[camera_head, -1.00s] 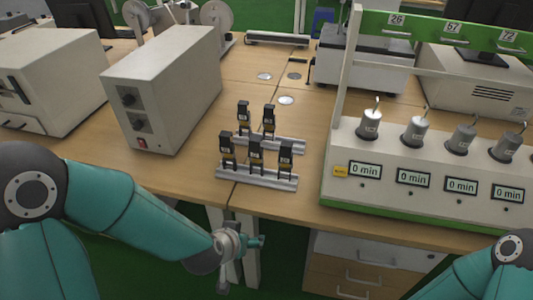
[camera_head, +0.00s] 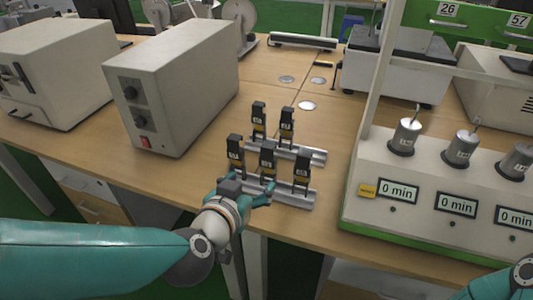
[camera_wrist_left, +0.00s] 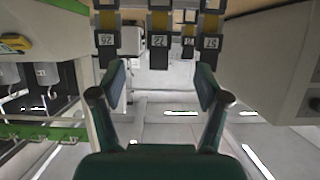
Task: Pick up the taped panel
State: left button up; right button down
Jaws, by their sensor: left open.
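Several small black panels with yellow bands and white labels stand upright in two metal rails. Three are in the front rail (camera_head: 262,191): a left panel (camera_head: 235,153), a middle panel (camera_head: 267,160) and a right panel (camera_head: 302,172). Two more, a left one (camera_head: 258,122) and a right one (camera_head: 287,126), stand in the rear rail. I cannot tell which is the taped panel. My left gripper (camera_head: 246,190) is just in front of the front rail, open and empty. In the left wrist view, the open fingers (camera_wrist_left: 160,86) point toward the panels, with a middle panel (camera_wrist_left: 158,45) between them. My right gripper is out of view.
A grey box instrument (camera_head: 170,85) stands left of the rails. A white timer station (camera_head: 420,205) with several cylinders and green trim stands close on the right. Round metal discs (camera_head: 307,105) lie behind the rails. The table's front edge is below the front rail.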

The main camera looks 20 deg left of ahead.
aim_at(267, 166)
pick_arm(q)
jog(key=p+x, duration=0.1)
jog(key=x, duration=0.6)
jog(key=shift+w+d+f, duration=0.1)
jog(key=shift+w+d, duration=0.05)
jog(key=shift+x, duration=2.75)
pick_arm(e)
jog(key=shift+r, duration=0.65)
pick_arm(q)
jog(key=shift+c, duration=0.2)
jog(key=c, duration=1.3)
